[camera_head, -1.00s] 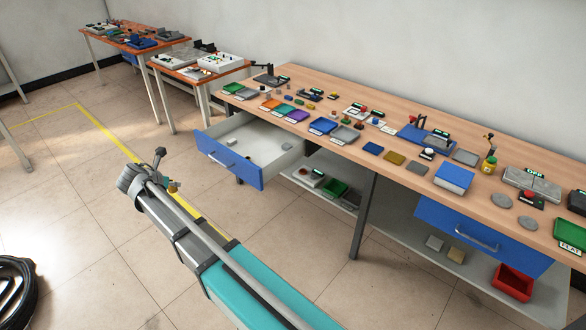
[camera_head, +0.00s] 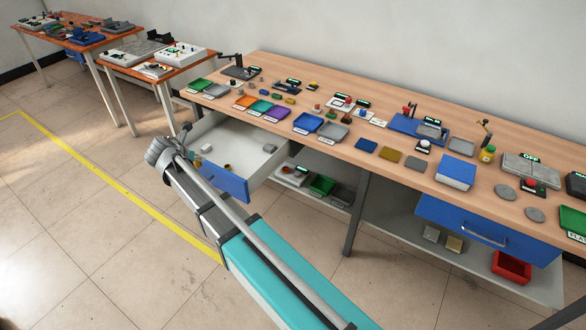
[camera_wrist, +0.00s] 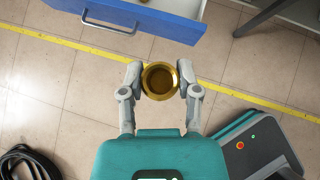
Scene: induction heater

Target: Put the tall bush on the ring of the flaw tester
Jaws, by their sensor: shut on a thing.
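My gripper (camera_wrist: 159,79) is shut on a round brass bush (camera_wrist: 160,92) in the wrist view. Its two fingers press the bush from left and right, and I look into its open, hollow top. The bush is held clear of the floor, just in front of the blue drawer front. In the head view my gripper (camera_head: 180,145) is at the open drawer's left end, and the bush is mostly hidden or too small to make out. I cannot tell which device on the benches is the flaw tester, and its ring is not clear.
The open drawer (camera_head: 229,185) holds a few small pieces. The long wooden bench (camera_head: 330,150) carries many trays, plates and devices. Two orange-topped tables (camera_head: 130,62) stand at the far left. A lower shelf and another blue drawer (camera_head: 480,230) are at right. The floor at left is clear.

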